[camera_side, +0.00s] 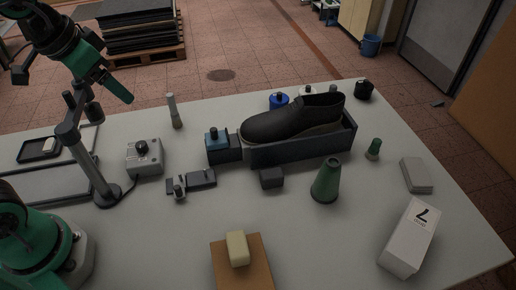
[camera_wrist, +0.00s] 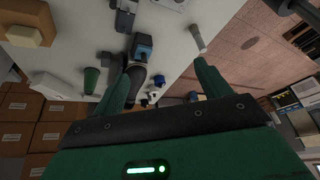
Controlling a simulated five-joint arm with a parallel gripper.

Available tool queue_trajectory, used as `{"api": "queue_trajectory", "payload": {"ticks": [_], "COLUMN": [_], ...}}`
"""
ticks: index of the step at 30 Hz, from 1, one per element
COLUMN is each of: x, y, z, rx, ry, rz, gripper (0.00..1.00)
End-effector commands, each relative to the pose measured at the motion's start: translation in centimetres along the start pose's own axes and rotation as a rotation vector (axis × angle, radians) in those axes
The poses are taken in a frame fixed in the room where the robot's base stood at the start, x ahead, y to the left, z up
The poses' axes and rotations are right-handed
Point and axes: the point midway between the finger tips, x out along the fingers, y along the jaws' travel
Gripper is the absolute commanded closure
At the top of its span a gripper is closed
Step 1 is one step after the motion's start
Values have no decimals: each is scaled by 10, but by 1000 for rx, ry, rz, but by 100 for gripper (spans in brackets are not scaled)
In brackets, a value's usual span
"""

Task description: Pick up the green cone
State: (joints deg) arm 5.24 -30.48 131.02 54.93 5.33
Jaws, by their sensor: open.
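The green cone (camera_side: 327,180) stands upright on the grey-white table, right of centre, in front of the tray with the black shoe. Its top is cut flat. In the wrist view the green cone (camera_wrist: 91,80) is at the left, outside the left finger. My gripper (camera_side: 128,98) is high at the upper left in the side view, far from the cone. In the wrist view my gripper (camera_wrist: 164,76) has its two green fingers wide apart with nothing held between them.
A black shoe (camera_side: 290,122) lies in a dark tray (camera_side: 305,152) behind the cone. A small dark block (camera_side: 271,178) is left of the cone. A smaller green-topped item (camera_side: 374,146), a grey block (camera_side: 416,175) and a white box (camera_side: 408,238) are to its right. A yellow block (camera_side: 237,248) sits on a brown board.

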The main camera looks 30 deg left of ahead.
Motion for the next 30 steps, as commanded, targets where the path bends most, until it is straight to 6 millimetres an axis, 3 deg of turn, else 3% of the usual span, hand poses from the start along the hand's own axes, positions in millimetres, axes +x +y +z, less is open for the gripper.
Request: {"api": "queue_trajectory", "payload": {"ticks": [14,21,30], "x": [22,46,86], "y": [50,88,145], "z": [-102,-145,-184], "rx": [305,460,653], "ry": [-99,-143,-196], "rz": [76,114,161], "gripper": [24,24,24]}}
